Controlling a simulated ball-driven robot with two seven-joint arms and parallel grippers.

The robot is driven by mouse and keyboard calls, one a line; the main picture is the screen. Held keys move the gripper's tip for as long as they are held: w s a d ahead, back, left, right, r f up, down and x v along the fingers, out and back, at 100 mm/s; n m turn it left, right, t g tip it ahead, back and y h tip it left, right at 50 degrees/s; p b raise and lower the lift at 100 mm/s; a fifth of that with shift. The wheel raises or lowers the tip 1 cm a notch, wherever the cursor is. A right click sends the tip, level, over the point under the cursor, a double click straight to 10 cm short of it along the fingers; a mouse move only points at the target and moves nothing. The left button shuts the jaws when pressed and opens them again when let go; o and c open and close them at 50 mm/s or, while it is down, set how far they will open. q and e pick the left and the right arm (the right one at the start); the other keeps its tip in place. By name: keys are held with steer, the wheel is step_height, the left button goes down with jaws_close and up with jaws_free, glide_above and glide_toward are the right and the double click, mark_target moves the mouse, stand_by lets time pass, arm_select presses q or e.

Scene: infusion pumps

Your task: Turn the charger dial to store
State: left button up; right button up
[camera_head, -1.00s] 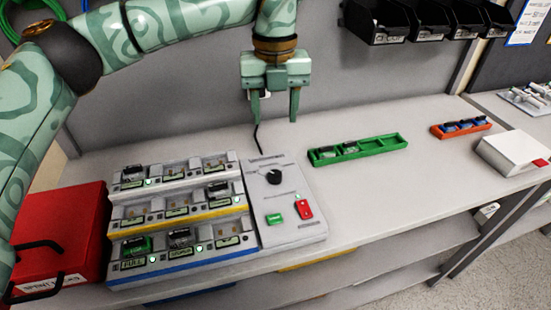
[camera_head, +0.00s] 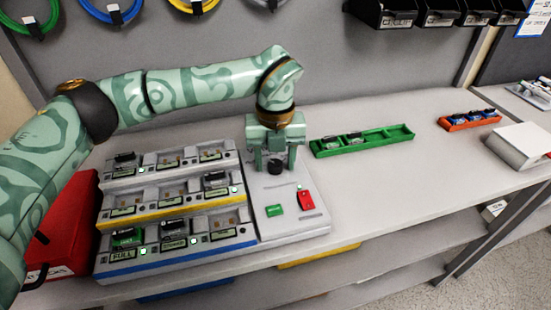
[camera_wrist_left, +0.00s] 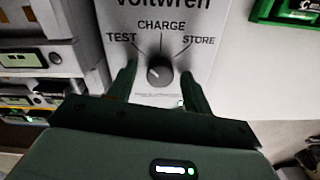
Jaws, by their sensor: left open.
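The black charger dial (camera_head: 275,167) sits on the grey control panel (camera_head: 287,228) at the right of the stepped charger. In the left wrist view the dial (camera_wrist_left: 160,72) shows below the printed words TEST, CHARGE and STORE, with STORE to the right. A pale mark on the dial lies left of its middle; its exact setting is hard to tell. My left gripper (camera_head: 275,163) is open and points down at the panel. In the wrist view its fingers (camera_wrist_left: 158,86) stand on either side of the dial, with gaps visible. My right gripper is out of view.
The panel also has a green button (camera_head: 274,210) and a red switch (camera_head: 306,200). The stepped charger (camera_head: 180,253) holds several packs.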

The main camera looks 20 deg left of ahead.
arm_select(q)
steer(key=c, duration=1)
steer(key=shift+o, duration=0.2)
